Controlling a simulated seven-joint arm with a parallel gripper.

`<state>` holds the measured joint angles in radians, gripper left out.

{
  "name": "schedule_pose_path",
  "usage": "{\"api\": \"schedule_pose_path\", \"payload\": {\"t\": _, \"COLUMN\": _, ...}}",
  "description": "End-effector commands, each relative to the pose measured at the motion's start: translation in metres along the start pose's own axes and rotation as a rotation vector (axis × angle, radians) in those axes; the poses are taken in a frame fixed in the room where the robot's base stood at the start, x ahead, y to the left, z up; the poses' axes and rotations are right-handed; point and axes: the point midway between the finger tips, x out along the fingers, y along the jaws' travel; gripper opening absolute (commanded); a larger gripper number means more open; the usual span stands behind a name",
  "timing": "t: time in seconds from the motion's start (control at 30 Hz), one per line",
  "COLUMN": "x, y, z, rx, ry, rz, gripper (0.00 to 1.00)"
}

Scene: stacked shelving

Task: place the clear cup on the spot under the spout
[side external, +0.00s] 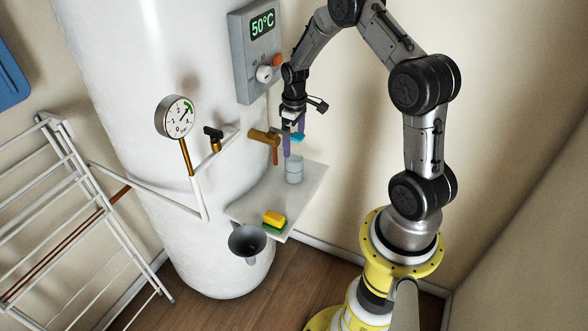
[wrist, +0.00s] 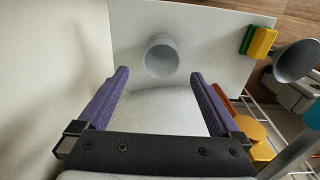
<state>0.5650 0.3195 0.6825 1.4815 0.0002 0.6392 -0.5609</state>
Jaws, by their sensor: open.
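The clear cup (side external: 294,170) stands upright on the white shelf (side external: 308,185) on the front of the tank. It also shows in the wrist view (wrist: 160,55), mouth toward the camera, centred between the finger tips and a little beyond them. My gripper (side external: 294,143) is open and empty, pointing down just above the cup. In the wrist view its two purple fingers (wrist: 159,74) are spread wider than the cup. The brass spout (side external: 265,137) comes off the tank to the left of my gripper, above the shelf.
A yellow and green sponge (side external: 273,220) lies at the shelf's front edge, with a grey funnel (side external: 248,241) beside it. A control box (side external: 257,50) hangs above on the tank. A gauge (side external: 175,117), pipes and a drying rack (side external: 70,220) are at left.

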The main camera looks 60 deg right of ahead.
Motion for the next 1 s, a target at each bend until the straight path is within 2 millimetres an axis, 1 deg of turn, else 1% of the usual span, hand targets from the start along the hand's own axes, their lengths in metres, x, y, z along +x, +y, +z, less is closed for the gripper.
{"api": "schedule_pose_path", "payload": {"t": 0.17, "x": 0.01, "y": 0.016, "z": -0.008, "rx": 0.034, "ry": 0.118, "rz": 0.073, "gripper": 1.0}}
{"api": "schedule_pose_path", "payload": {"t": 0.3, "x": 0.016, "y": 0.039, "z": -0.019, "rx": 0.082, "ry": 0.288, "rz": 0.184, "gripper": 1.0}}
{"api": "schedule_pose_path", "payload": {"t": 0.47, "x": 0.011, "y": 0.063, "z": -0.026, "rx": 0.132, "ry": 0.476, "rz": 0.31, "gripper": 1.0}}
{"api": "schedule_pose_path", "payload": {"t": 0.57, "x": 0.005, "y": 0.075, "z": -0.026, "rx": 0.173, "ry": 0.582, "rz": 0.381, "gripper": 1.0}}
{"api": "schedule_pose_path", "payload": {"t": 0.67, "x": 0.013, "y": 0.083, "z": -0.013, "rx": 0.315, "ry": 0.67, "rz": 0.406, "gripper": 1.0}}
{"api": "schedule_pose_path", "payload": {"t": 0.8, "x": 0.037, "y": 0.09, "z": 0.02, "rx": 0.628, "ry": 0.764, "rz": 0.384, "gripper": 1.0}}
{"api": "schedule_pose_path", "payload": {"t": 0.9, "x": 0.052, "y": 0.092, "z": 0.042, "rx": 0.812, "ry": 0.829, "rz": 0.38, "gripper": 1.0}}
{"api": "schedule_pose_path", "payload": {"t": 1.0, "x": 0.064, "y": 0.09, "z": 0.052, "rx": 0.88, "ry": 0.882, "rz": 0.413, "gripper": 1.0}}
